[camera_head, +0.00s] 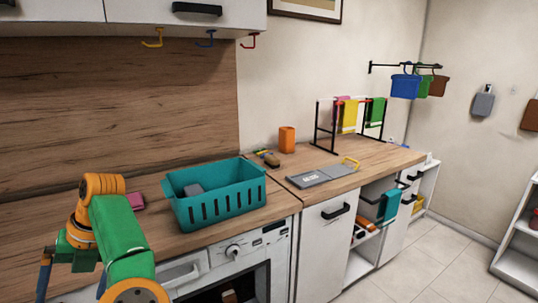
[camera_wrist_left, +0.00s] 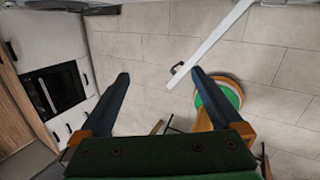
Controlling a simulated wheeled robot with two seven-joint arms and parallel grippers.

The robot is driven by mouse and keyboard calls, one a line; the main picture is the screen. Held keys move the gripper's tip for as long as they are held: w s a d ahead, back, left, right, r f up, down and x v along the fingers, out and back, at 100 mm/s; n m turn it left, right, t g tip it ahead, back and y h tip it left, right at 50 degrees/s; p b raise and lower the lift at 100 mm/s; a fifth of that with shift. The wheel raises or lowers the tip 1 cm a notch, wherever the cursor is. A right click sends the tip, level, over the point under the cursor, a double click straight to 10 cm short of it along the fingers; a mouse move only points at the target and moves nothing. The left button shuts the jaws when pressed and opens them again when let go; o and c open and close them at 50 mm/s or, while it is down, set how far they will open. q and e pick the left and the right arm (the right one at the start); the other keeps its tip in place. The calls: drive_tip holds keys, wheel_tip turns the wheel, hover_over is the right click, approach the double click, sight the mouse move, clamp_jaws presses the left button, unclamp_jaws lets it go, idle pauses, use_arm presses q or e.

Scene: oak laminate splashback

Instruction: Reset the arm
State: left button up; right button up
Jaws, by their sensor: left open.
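My left arm comes in at the lower left of the head view, green with orange joints. Its gripper (camera_head: 72,280) points down in front of the counter, left of the teal basket. The left gripper is open and empty. My right gripper shows in neither view.
A teal basket (camera_head: 220,207) with a grey item inside stands on the wooden counter (camera_head: 285,208). A pink item (camera_head: 136,201), grey tray (camera_head: 323,176), orange cup (camera_head: 287,139) and towel rack (camera_head: 318,127) are also there. An oven (camera_wrist_left: 60,88) stands left in the wrist view.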

use_arm(q)
drive_tip(key=a+r+m+g+y, duration=0.1)
drive_tip(key=a+m+y, duration=0.2)
drive_tip(key=a+y, duration=0.65)
drive_tip(key=w+d+f+m+t+y, duration=0.3)
drive_tip(key=w+m+t+y, duration=0.2)
drive_tip(key=w+m+t, duration=0.65)
drive_tip(key=w+d+f+m+t+h, duration=0.2)
drive_tip(key=d+f+m+t+h, duration=0.55)
drive_tip(key=f+m, duration=0.55)
drive_tip(key=s+d+f+m+h, duration=0.4)
drive_tip(key=d+f+m+h, duration=0.35)
drive_tip(key=f, duration=0.35)
drive_tip(key=s+d+f+m+g+h, duration=0.2)
drive_tip(key=s+d+f+m+g, duration=0.1)
drive_tip(key=s+f, duration=0.45)
drive_tip(key=s+d+f+m+g+h, duration=0.2)
drive_tip(key=s+d+f+m+g, duration=0.1)
drive_tip(key=s+f, duration=0.5)
drive_tip(key=s+d+f+m+g, duration=0.1)
drive_tip(key=s+f+g, duration=0.3)
drive_tip(key=s, duration=0.9)
drive_tip(key=s+d+f+m+g, duration=0.1)
drive_tip(key=s+f+m+g, duration=0.3)
drive_tip(key=s, duration=0.9)
drive_tip(key=shift+s+f+g, duration=0.15)
drive_tip(key=shift+f+g, duration=0.25)
drive_tip(key=shift+f, duration=0.55)
